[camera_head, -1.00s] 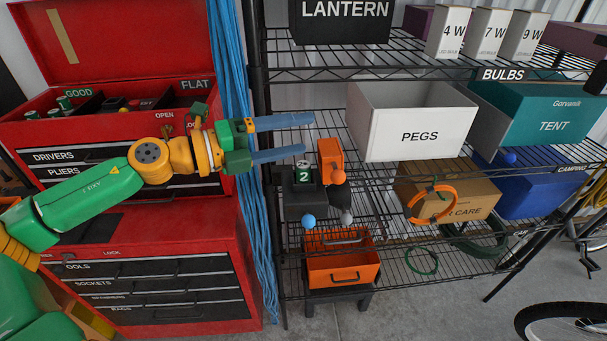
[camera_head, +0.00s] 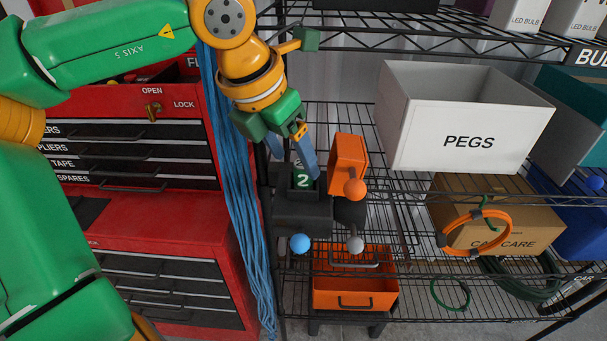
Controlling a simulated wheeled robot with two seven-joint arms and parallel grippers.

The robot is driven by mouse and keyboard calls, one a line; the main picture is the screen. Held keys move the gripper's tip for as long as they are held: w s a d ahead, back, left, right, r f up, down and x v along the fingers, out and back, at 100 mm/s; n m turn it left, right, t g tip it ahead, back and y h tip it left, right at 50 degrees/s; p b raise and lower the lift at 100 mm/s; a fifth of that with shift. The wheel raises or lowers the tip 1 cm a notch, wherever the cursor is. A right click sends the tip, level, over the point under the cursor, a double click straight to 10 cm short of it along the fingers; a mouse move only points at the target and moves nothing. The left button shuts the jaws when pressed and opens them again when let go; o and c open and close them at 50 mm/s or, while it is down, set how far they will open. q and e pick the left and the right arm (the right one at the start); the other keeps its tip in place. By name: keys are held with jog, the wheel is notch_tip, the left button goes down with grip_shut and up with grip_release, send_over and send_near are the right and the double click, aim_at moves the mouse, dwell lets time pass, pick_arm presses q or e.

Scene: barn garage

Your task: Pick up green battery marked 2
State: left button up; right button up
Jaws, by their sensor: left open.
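The battery marked 2 (camera_head: 302,181) shows a small green face with a white 2. It stands in a black holder (camera_head: 303,211) on the wire shelf, left of an orange block-shaped part (camera_head: 348,162). My left gripper (camera_head: 292,164) is open and points down, with its blue fingers just above and around the battery's top. The right finger passes close by the battery's upper right and hides part of it. The left finger is farther back, partly hidden by the gripper body. I cannot tell whether either finger touches the battery. My right gripper is not in view.
Blue, grey and orange ball-ended knobs (camera_head: 300,243) stick out around the holder. An orange bin (camera_head: 355,292) sits below. A white PEGS box (camera_head: 466,141) stands to the right. Blue cords (camera_head: 235,190) hang beside the red tool cabinet (camera_head: 218,247) at left.

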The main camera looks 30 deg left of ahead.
aim_at(301, 165)
pick_arm(q)
jog(key=w+f, duration=0.2)
jog(key=f, duration=0.1)
jog(key=shift+w+d, duration=0.2)
jog(key=shift+s, duration=0.3)
jog(key=c, duration=1.2)
jog(key=shift+w, duration=0.1)
jog(key=shift+r, duration=0.1)
